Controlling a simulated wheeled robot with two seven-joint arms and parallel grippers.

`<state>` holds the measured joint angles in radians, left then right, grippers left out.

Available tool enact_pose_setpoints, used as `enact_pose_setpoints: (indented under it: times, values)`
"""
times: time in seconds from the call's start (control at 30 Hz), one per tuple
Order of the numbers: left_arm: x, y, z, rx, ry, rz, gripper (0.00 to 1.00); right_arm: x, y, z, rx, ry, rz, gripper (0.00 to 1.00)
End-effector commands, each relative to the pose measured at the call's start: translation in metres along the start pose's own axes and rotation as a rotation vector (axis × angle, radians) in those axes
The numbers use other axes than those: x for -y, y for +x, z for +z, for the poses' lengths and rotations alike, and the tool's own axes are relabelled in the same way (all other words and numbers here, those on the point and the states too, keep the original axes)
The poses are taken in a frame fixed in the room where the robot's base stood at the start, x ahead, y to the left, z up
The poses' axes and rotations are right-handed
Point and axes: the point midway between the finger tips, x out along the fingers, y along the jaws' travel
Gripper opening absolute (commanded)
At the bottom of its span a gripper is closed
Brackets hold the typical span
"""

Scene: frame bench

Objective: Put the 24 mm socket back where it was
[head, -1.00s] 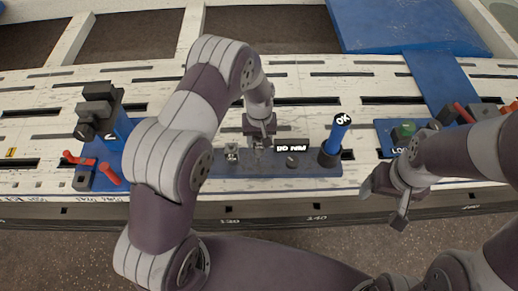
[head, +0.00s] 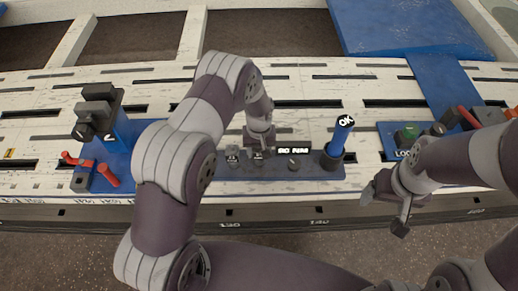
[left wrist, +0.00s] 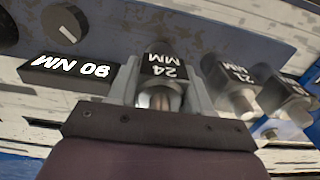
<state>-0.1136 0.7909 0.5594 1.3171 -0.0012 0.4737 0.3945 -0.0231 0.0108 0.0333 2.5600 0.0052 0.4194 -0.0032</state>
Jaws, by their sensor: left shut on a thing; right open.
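The 24 mm socket (left wrist: 160,72) has a black top marked 24 MM and sits between the fingers of my left gripper (left wrist: 162,85) in the left wrist view. My left gripper (head: 259,151) is shut on it over the dark blue rail (head: 318,171) in the head view. I cannot tell whether the socket's foot touches the rail. A 21 mm socket (left wrist: 236,84) stands beside it, apart from the finger. My right gripper (head: 385,208) is open and empty in front of the bench's edge at the right.
The display (head: 294,151) and a dark knob (head: 294,163) are right of my left gripper. Another socket (left wrist: 287,96) is beyond the 21 mm one. A blue fixture with red handles (head: 107,172) is at left.

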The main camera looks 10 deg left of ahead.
Motion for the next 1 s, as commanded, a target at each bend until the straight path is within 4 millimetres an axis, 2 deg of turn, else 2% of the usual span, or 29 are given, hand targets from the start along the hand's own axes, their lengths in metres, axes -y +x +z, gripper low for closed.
enact_pose_setpoints:
  times: [0.03,0.07,0.1,0.13,0.37,0.47,0.57,0.8,1.0]
  values:
    - [0.000,-0.001,-0.001,-0.001,0.000,0.001,0.11,0.000,0.000,0.000,0.000,0.000,0.000,0.79]
    - [0.000,-0.001,0.000,-0.001,0.000,0.000,0.56,0.000,0.000,0.000,0.000,0.000,0.000,0.79]
    - [0.000,-0.001,0.000,-0.001,0.000,0.000,0.69,0.000,0.000,0.000,0.000,0.000,0.000,0.79]
    - [0.000,-0.001,0.000,-0.001,0.000,0.000,0.75,0.000,0.000,0.000,0.000,0.000,0.000,0.79]
    - [0.000,-0.001,0.000,-0.001,0.000,0.000,0.75,0.000,0.000,0.000,0.000,0.000,0.000,0.79]
    - [0.000,-0.007,-0.001,-0.001,0.000,0.001,0.75,0.000,-0.004,-0.001,0.000,0.000,0.000,0.79]
    - [-0.001,-0.027,-0.001,-0.004,0.000,0.001,0.75,0.000,-0.013,-0.002,0.000,0.000,0.000,0.79]
    - [0.000,-0.094,-0.001,-0.004,0.000,0.002,0.75,0.000,-0.032,-0.004,0.000,0.000,0.000,0.79]
    - [0.000,-0.128,-0.001,-0.002,0.000,0.001,0.75,0.000,-0.039,-0.005,0.000,0.000,0.000,0.79]
